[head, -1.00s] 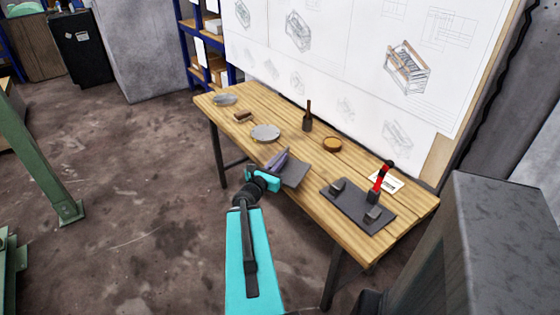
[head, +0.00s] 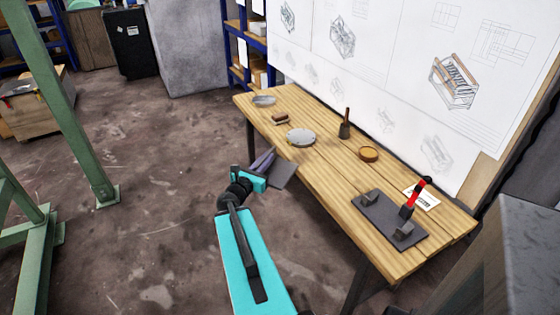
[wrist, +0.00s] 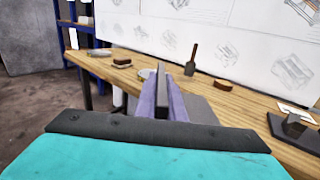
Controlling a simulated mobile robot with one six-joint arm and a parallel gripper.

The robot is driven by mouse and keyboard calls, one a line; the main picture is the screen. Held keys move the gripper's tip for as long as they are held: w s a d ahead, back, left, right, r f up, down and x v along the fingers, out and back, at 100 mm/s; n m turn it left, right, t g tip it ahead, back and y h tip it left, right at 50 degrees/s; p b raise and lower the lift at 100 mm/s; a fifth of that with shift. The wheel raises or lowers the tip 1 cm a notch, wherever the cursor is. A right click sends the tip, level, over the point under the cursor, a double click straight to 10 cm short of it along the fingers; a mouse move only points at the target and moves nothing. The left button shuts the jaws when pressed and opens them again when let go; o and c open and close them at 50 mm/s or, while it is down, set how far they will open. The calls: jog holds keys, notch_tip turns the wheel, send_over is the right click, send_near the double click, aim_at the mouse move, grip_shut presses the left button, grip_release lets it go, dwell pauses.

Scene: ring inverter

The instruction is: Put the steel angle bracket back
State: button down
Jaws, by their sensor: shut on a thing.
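My gripper (head: 262,165) has purple fingers, shut on the steel angle bracket (head: 282,175), a dark grey angled plate. In the head view it is held at the bench's front edge, its flat leg pointing right; the height above the bench is hard to tell. In the wrist view, one leg of the bracket (wrist: 162,106) stands upright between the fingers (wrist: 163,98), and the other leg spreads out to the right behind them. On the bench's right end lies a dark base plate (head: 384,224) with two small blocks and a red-handled clamp (head: 412,200).
A drawing board stands behind.

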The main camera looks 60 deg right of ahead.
jog(key=w+a+r+n+t, duration=0.2)
jog(key=w+a+t, duration=0.1)
jog(key=w+a, duration=0.85)
jog(key=w+a+r+n+t, duration=0.1)
jog(key=w+a+r+t, duration=0.15)
jog(key=w+a, duration=0.9)
jog(key=w+a+r+n+t+y, duration=0.1)
jog(key=a+n+t+y, duration=0.2)
jog(key=a, duration=3.1)
jog(key=shift+w+a+n+t+y, duration=0.35)
jog(key=shift+n+t, duration=0.25)
jog(key=shift+t, duration=0.45)
jog(key=shift+d, duration=0.1)
